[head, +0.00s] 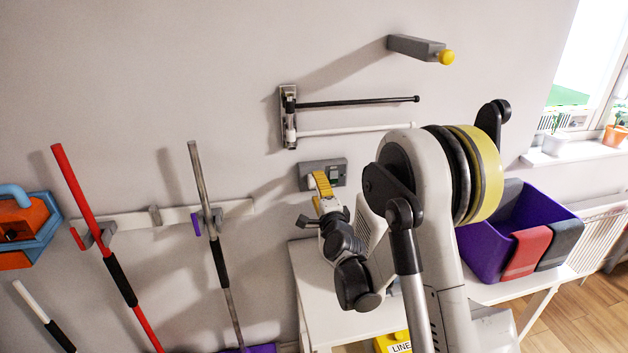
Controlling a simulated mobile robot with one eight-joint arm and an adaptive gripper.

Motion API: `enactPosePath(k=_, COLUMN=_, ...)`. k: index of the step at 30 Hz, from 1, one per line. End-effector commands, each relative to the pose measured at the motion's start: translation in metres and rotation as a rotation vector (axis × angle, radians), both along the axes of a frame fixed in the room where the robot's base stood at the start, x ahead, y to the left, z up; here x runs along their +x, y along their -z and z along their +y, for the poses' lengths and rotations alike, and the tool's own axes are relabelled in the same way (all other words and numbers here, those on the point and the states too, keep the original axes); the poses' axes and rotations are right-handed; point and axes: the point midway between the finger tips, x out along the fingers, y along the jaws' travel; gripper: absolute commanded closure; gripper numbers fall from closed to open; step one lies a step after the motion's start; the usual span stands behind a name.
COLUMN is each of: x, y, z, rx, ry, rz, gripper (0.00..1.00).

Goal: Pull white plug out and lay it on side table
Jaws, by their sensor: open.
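A grey wall socket box (337,168) is on the wall above the side table. A small white piece, seemingly the white plug (311,183), shows at the socket's left part, mostly hidden behind my gripper. My gripper (321,181), with yellow fingers, is right in front of the socket's left part, at the plug. It is open; whether the fingers touch the plug cannot be told. The white side table (305,262) stands against the wall below, partly hidden by my arm.
A wall rack with a black bar (358,102) and a white bar (356,130) is above the socket. A purple bin (480,245) with red and grey cloths stands at the right. Long-handled tools, including a red pole (85,205), hang at the left.

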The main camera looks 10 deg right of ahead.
Motion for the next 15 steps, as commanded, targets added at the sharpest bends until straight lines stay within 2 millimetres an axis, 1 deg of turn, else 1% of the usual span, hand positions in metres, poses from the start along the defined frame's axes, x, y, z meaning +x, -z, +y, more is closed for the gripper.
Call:
enactPosePath(k=1, x=0.008, y=0.001, z=0.0, rx=0.0, ry=0.0, rz=0.0, gripper=0.41)
enactPosePath(k=6, x=0.025, y=0.001, z=0.0, rx=-0.001, ry=0.0, rz=0.0, gripper=0.41)
enactPosePath(k=10, x=0.033, y=0.001, z=0.0, rx=-0.001, ry=0.0, rz=0.0, gripper=0.41)
enactPosePath(k=15, x=0.037, y=0.001, z=0.0, rx=-0.001, ry=0.0, rz=0.0, gripper=0.41)
